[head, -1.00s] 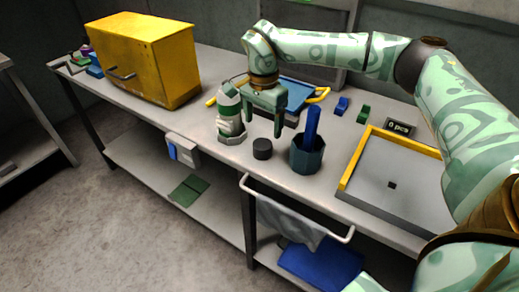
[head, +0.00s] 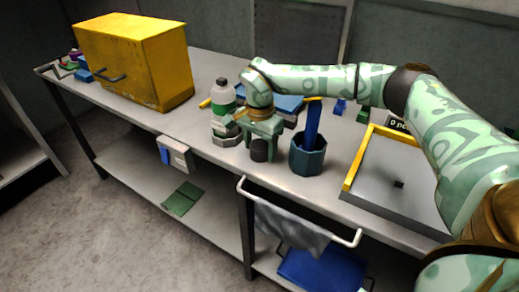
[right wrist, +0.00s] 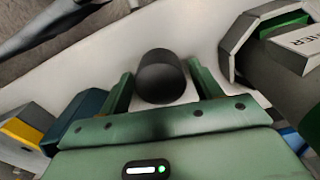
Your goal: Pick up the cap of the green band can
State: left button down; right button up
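The can with the green band (head: 222,97) stands upright on the bench, white with a dark top piece, its lower part in a grey holder (head: 226,136). A short black cylinder (head: 259,150), seemingly a cap, is on the bench just right of the can. It also shows in the right wrist view (right wrist: 160,76). My right gripper (head: 261,152) is open and lowered over this cylinder, one finger on each side. In the right wrist view, gaps show between the fingers (right wrist: 162,88) and the cylinder. My left gripper is not in view.
A dark teal cup (head: 307,160) with a blue object in it stands close right of the gripper. A grey tray with a yellow edge (head: 356,160) lies farther right. A yellow cabinet (head: 150,70) stands at left. The bench's front edge is close.

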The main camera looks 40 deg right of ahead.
jog(key=c, duration=0.6)
